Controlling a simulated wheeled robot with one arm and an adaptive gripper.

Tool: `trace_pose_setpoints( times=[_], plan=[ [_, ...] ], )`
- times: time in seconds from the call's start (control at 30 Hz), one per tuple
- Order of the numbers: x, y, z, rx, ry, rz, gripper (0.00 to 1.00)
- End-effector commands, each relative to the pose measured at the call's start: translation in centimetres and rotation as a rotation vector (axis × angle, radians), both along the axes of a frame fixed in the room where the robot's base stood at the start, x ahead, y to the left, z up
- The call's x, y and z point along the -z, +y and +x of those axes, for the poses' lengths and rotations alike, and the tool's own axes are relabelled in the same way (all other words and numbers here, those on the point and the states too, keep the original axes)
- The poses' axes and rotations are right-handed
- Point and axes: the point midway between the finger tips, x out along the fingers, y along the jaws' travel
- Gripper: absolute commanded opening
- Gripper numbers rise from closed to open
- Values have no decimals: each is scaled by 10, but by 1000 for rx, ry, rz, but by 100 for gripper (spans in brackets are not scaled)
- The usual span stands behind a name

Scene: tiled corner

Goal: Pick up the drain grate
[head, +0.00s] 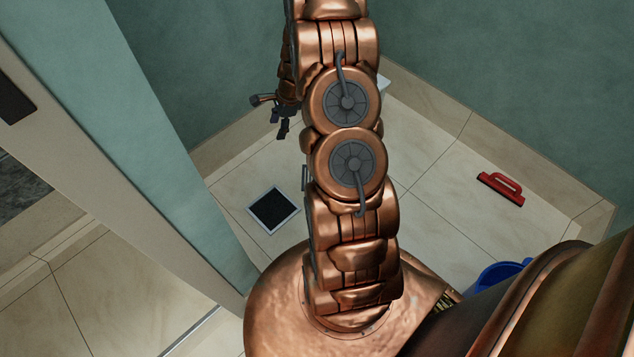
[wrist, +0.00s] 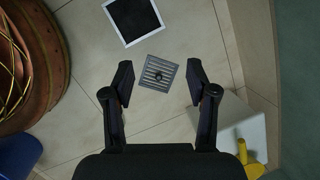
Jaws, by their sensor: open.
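A white block (wrist: 240,115) with a yellow object (wrist: 250,163) stands at the right of the wrist view. A red-handled tool (head: 501,188) lies on open tiles at the right. A blue container (head: 494,277) is near my base. Walls close the corner behind.

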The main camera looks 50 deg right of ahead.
Motion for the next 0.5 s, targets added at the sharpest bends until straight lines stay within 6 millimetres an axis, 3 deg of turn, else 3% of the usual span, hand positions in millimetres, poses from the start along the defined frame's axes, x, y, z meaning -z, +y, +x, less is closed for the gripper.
trace_pose_setpoints(
  times=[0.03, 0.33, 0.5],
  plan=[
    [30, -12, -1, 52, 7, 6, 58],
    [155, -77, -13, 380, 41, 29, 58],
    [225, -109, -30, 559, 64, 37, 58]
  ],
)
